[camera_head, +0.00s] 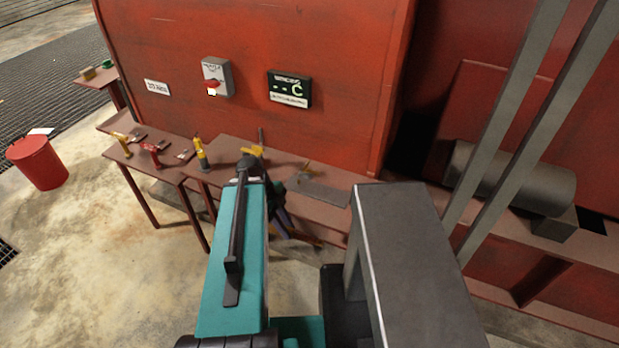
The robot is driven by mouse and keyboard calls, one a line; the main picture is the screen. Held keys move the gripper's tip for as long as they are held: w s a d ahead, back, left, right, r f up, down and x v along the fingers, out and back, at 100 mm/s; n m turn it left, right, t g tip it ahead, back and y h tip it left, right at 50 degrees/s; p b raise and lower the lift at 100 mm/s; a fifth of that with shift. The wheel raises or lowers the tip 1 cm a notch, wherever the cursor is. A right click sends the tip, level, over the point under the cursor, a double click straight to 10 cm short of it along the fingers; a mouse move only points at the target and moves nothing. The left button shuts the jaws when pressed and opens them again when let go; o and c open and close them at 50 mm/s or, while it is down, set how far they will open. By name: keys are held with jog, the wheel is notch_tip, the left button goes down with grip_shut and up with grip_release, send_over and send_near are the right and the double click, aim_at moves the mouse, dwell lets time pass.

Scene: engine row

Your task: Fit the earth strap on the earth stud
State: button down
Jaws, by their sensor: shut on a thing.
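My teal arm reaches from the bottom of the view towards the brown bench (325,212) against the red housing. Dark parts at its far end, by my gripper (281,190), show only in part, to the right of the arm's tip. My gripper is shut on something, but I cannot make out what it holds. A yellow piece (252,150) shows just beyond the arm's tip, beside a thin dark upright post (261,136). I cannot tell whether either is the earth strap or the earth stud. A grey flat plate (323,192) lies on the bench to the right.
A yellow tool (122,139), a red tool (150,152) and a yellow upright tool (200,153) stand on the bench at left. A rotary switch (214,77) and a dark display (288,89) are on the red wall. A red bucket (38,164) stands on open floor.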

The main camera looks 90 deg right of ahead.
jog(key=w+r+n+t+h+b, duration=0.1)
jog(key=w+r+n+h+b, duration=0.15)
jog(key=w+n, duration=1.05)
jog(key=w+r+n+t+h+b, duration=0.1)
jog(key=w+r+n+h+b, duration=0.15)
jog(key=w, duration=1.95)
jog(key=w+a+r+n+t+h+b, duration=0.15)
jog(key=w+a+n, duration=0.45)
jog(key=w, duration=0.6)
jog(key=w+a+r+n+t+y+b, duration=0.1)
jog(key=w+a+r+n+t+b, duration=0.2)
jog(key=w+a, duration=0.55)
jog(key=w+a+r+n+t+y+b, duration=0.1)
jog(key=w+a+r+n, duration=0.1)
jog(key=w+a+n, duration=0.55)
jog(key=w+a+r+n+y, duration=0.1)
jog(key=w+a+r+n, duration=0.1)
jog(key=a, duration=0.6)
jog(key=w+a+r+n+y+b, duration=0.1)
jog(key=w+a+r+n, duration=0.1)
jog(key=a, duration=0.7)
jog(key=w+a+r+n+t+y+b, duration=0.1)
jog(key=w+a+r+n, duration=0.1)
jog(key=a, duration=0.7)
jog(key=shift+w+a+n, duration=0.2)
jog(key=shift+w+n, duration=0.55)
jog(key=shift+n, duration=0.35)
